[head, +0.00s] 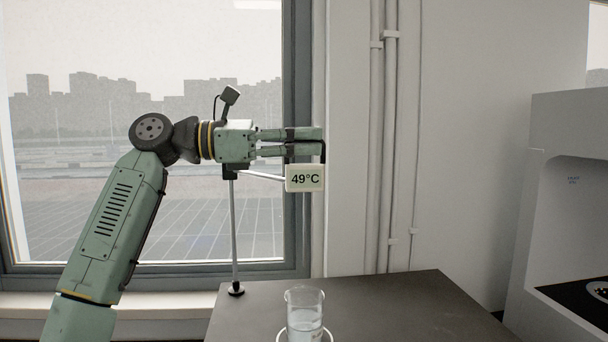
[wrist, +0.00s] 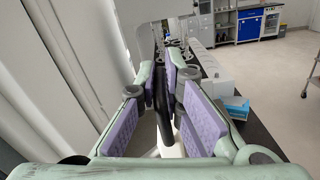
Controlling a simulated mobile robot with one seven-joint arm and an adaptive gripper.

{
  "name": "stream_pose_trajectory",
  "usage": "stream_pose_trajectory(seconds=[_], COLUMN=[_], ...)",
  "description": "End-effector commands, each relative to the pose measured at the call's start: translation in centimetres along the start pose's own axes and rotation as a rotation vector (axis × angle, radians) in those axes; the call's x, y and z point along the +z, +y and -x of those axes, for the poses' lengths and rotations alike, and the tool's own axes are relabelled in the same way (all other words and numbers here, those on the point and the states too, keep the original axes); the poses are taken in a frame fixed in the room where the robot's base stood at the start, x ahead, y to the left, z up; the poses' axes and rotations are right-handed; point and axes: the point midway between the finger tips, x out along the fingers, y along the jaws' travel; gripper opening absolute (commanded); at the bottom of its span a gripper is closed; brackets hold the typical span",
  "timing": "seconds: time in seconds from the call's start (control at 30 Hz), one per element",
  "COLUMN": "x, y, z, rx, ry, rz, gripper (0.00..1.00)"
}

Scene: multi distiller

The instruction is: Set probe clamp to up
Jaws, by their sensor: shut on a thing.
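The probe clamp has a pale display box (head: 304,177) reading 49°C, joined by a thin white arm (head: 262,175) to an upright metal rod (head: 234,230). A black handle (head: 323,152) bends up from the box and leads left to my gripper (head: 312,141). My gripper points right in the head view, level and just above the box. In the wrist view, the fingers with purple pads are shut on the dark handle (wrist: 163,112). The rod's top is hidden behind my gripper. A glass beaker (head: 304,318) with clear liquid stands below the box, well apart from it.
The rod's foot (head: 236,289) stands on a dark table (head: 400,305), whose right part is clear. A window (head: 90,130) and wall pipes (head: 390,130) are behind. A grey-white cabinet (head: 560,200) stands at the right. The wrist view shows a blue box (wrist: 236,107) beyond.

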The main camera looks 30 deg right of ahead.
Motion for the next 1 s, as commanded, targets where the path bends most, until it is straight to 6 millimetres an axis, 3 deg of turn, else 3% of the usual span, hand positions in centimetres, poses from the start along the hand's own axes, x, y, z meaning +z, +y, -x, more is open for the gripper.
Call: stream_pose_trajectory(seconds=[0.1, 0.37, 0.4, 0.7, 1.0], x=[0.98, 1.2, 1.22, 1.07, 0.89], y=[0.23, 0.25, 0.24, 0.14, 0.15], z=[0.05, 0.11, 0.12, 0.05, 0.18], rx=[0.004, 0.006, 0.006, 0.002, 0.001], ry=[-0.006, -0.01, -0.01, -0.007, -0.004], rz=[-0.001, -0.001, -0.001, 0.0, 0.001], gripper=[0.0, 0.0, 0.09, 0.28, 0.28])
